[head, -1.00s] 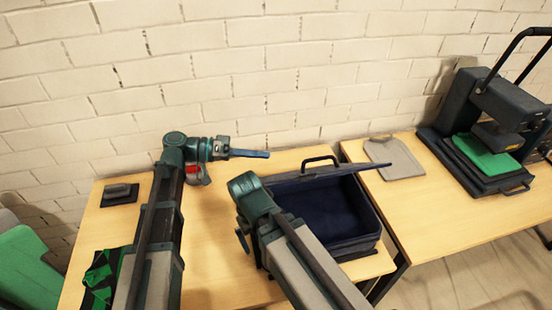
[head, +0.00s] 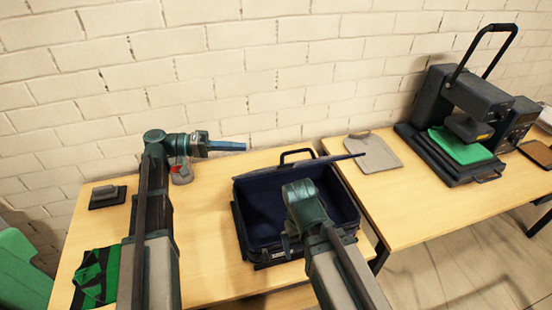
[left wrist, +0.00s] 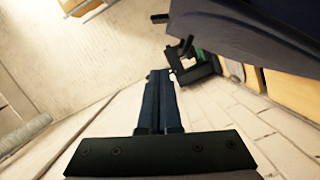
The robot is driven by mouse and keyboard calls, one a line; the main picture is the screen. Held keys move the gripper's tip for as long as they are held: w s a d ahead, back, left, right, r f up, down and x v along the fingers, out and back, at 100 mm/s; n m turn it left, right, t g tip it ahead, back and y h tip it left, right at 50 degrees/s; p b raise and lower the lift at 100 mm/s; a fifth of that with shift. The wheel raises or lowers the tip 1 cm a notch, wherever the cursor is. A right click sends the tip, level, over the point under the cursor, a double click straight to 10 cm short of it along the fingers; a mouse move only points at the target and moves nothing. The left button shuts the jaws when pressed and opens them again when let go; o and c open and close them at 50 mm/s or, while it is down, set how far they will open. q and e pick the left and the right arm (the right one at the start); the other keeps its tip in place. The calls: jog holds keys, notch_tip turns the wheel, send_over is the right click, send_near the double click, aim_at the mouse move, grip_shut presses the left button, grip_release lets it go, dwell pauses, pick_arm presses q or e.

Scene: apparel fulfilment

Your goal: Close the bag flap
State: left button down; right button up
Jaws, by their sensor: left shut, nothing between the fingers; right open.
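The dark navy bag (head: 350,205) lies open on the left table, with its inside showing. Its flap (head: 338,160) stands up at the back edge and is seen almost edge-on, with a handle (head: 297,154) behind it. My left gripper (head: 240,146) is shut and empty, pointing right, just left of the handle and apart from it. In the left wrist view its fingers (left wrist: 158,78) are together, and a large dark surface fills the upper right. My right gripper (head: 289,242) is open over the bag's front part, partly hidden by its own wrist.
A grey folded garment (head: 374,152) lies right of the bag. A heat press (head: 465,110) with green cloth stands on the right table. A brick wall closes off the back.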

pick_arm(q)
send_over(274, 171)
jog(key=w+a, duration=0.2)
jog(key=w, duration=0.1)
jog(key=shift+w+d+f+b, duration=0.2)
jog(key=shift+f+b, duration=0.2)
jog(key=shift+f, duration=0.05)
jog(key=shift+s+d+f+b, duration=0.3)
jog(key=shift+s+d, duration=0.05)
jog(key=shift+s, duration=0.3)
jog(key=shift+s+d+f+b, duration=0.3)
jog(key=shift+s+d, duration=0.05)
jog(key=shift+s, duration=0.25)
jog(key=shift+s+d+f, duration=0.15)
jog(key=shift+s+d, duration=0.05)
jog(key=shift+s, duration=0.25)
pick_arm(e)
notch_tip(274, 171, down, 2)
jog(key=shift+f, duration=0.2)
